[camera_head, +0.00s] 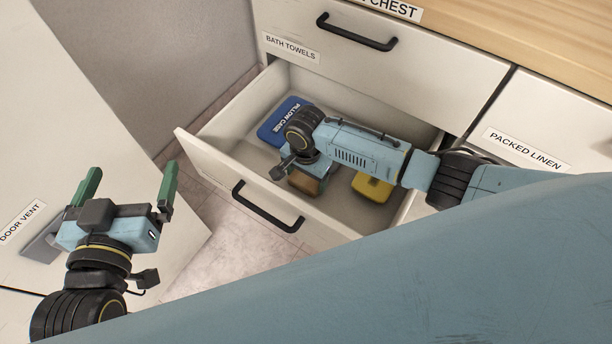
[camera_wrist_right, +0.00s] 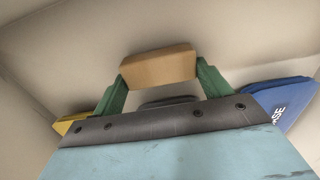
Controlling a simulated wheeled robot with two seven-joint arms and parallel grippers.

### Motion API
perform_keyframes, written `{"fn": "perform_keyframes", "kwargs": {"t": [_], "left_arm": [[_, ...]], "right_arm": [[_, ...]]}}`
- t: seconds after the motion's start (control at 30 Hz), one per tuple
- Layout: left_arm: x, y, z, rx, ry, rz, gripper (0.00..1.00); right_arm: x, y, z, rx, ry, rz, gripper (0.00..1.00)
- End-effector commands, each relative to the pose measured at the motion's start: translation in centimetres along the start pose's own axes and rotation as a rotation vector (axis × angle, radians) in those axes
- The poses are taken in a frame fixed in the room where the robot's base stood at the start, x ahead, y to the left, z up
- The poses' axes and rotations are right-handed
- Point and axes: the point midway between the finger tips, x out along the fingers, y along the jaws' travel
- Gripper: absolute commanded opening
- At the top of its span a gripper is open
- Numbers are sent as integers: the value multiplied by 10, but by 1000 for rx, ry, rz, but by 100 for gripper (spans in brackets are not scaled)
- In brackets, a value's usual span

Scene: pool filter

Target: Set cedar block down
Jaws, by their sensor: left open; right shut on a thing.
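The cedar block (camera_wrist_right: 158,68) is a brown rectangular block in the right wrist view, held between the two green fingers of my right gripper (camera_wrist_right: 160,82). Whether the block touches the drawer floor I cannot tell.
A blue PILLOW CASE packet (camera_head: 274,124) lies at the drawer's back left. A yellow item (camera_head: 371,188) lies to the right of the block. Closed drawers stand above and to the right, the right one labelled PACKED LINEN (camera_head: 525,149). Bare drawer floor shows between the items.

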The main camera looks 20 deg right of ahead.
Motion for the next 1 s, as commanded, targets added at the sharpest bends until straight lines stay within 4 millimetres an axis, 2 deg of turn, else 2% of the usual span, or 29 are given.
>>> {"fn": "perform_keyframes", "kwargs": {"t": [0.37,0.4,0.53,0.9,1.0], "left_arm": [[0,0,0,0,-5,0,100],[0,0,1,0,-5,0,100],[0,0,1,0,-6,-1,100],[0,0,0,-1,-2,0,100],[-2,-1,7,0,-49,-4,100]], "right_arm": [[4,-1,1,0,-2,-2,54],[3,-1,0,-1,-1,-2,80],[3,-1,0,-1,-1,-2,97],[0,0,-1,-1,1,-1,98],[-5,0,0,0,0,0,98]]}}
